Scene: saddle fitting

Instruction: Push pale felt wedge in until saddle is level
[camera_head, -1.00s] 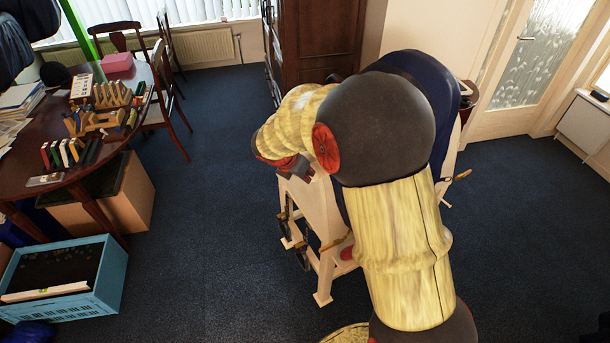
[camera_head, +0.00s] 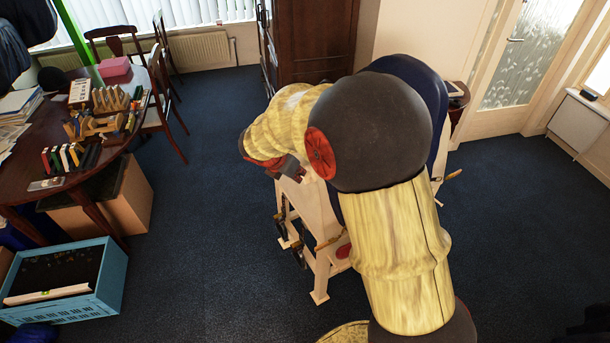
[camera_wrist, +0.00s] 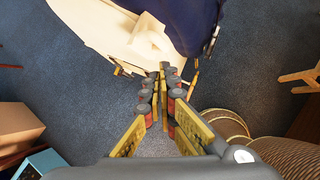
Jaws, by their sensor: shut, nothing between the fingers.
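The saddle, or its dark blue cover (camera_head: 438,110), rests on a pale wooden stand (camera_head: 318,208) and is largely hidden behind my arm in the head view. In the wrist view the dark blue part (camera_wrist: 190,22) lies at the top over the pale stand (camera_wrist: 105,28). A pale raised shape (camera_wrist: 150,45) shows at the stand's near end; I cannot tell whether it is the felt wedge. My gripper (camera_wrist: 163,68) is shut and empty, its tips just below that shape in the picture. In the head view my gripper (camera_head: 292,170) is partly hidden beside the stand's top.
A dark table (camera_head: 25,195) at left holds a row of coloured blocks, wooden racks and papers. A blue crate (camera_head: 112,285) stands on the floor below it, near a cardboard box (camera_head: 125,205). Blue carpet (camera_head: 205,210) between table and stand is clear.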

